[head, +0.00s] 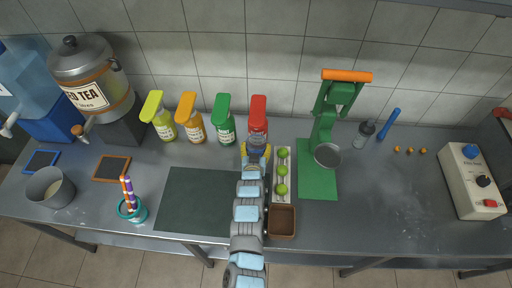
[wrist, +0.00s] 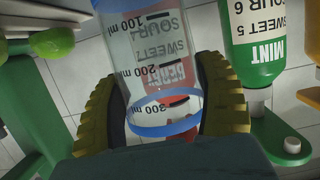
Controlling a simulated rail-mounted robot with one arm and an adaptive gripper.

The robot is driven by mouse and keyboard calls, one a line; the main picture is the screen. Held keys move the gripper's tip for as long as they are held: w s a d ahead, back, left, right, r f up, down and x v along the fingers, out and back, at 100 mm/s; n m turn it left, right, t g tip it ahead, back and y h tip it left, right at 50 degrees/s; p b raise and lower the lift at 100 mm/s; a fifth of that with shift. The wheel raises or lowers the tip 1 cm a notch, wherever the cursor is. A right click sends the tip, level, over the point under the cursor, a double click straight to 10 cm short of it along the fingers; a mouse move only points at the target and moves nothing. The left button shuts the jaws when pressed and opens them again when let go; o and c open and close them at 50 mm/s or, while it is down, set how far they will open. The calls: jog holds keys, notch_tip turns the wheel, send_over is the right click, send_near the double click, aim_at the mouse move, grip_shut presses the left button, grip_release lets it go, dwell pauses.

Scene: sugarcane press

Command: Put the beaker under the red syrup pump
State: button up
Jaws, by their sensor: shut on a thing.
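The red syrup pump (head: 258,104) stands at the right end of a row of pump bottles near the wall. My gripper (head: 256,152) is directly in front of it. In the wrist view my gripper (wrist: 160,100) has its yellow-padded fingers shut on the sides of the clear beaker (wrist: 140,50), which has black ml marks and a blue rim. The red bottle's label shows through the beaker's clear wall, close behind it. My arm and gripper hide most of the beaker and the lower red bottle in the head view. I cannot tell whether the beaker touches the counter.
The green mint pump (head: 224,120) stands close on the left, with orange and yellow pumps beyond. A tray of limes (head: 282,175) lies close right of my gripper, with a green press (head: 318,180) beyond. A dark mat (head: 200,200) on the left is bare.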

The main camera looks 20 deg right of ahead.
jog(key=shift+f, duration=0.2)
jog(key=o, duration=1.2)
jog(key=shift+c, duration=0.2)
jog(key=shift+r, duration=0.1)
